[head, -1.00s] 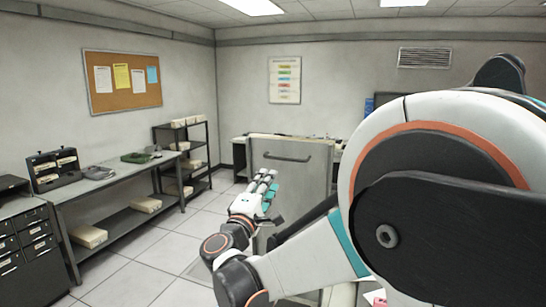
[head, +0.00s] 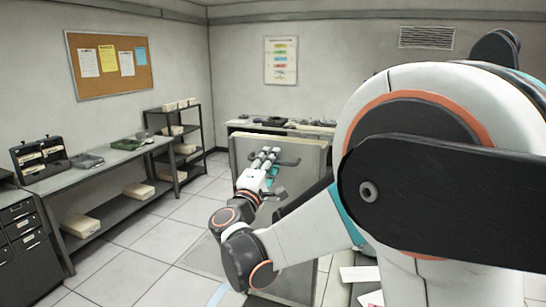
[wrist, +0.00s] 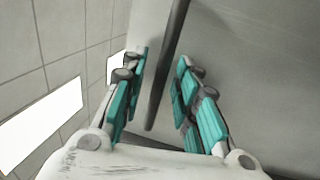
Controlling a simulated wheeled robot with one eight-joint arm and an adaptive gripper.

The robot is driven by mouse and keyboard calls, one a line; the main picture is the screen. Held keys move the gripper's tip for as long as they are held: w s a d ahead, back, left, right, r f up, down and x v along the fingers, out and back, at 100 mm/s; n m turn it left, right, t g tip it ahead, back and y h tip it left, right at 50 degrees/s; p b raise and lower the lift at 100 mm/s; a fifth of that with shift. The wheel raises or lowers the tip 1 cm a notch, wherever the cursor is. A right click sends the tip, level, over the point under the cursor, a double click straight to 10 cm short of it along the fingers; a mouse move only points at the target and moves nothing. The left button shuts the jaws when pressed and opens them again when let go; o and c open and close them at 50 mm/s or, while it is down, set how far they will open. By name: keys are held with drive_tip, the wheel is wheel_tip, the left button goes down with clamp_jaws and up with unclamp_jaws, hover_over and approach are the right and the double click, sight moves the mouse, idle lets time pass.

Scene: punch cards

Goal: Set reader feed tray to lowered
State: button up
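An upright grey panel (head: 308,152) with a cream top edge stands in the middle of the head view. I cannot tell for certain whether it is the reader feed tray. A dark bar handle (head: 291,162) on its face is partly hidden by my gripper (head: 270,155). In the wrist view the bar handle (wrist: 167,65) runs between the two teal fingers of my gripper (wrist: 161,58). The fingers are open, with space on each side of the bar, and do not appear to grip it. The panel's grey face (wrist: 250,70) lies beyond them.
A long bench (head: 90,178) and a dark shelf rack (head: 190,150) stand along the left wall. A table (head: 240,124) is behind the panel. White paper (head: 358,273) lies at bottom right. The tiled floor at left (head: 150,235) is clear.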

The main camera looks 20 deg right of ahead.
drive_tip(key=shift+s+a, duration=0.1)
clamp_jaws()
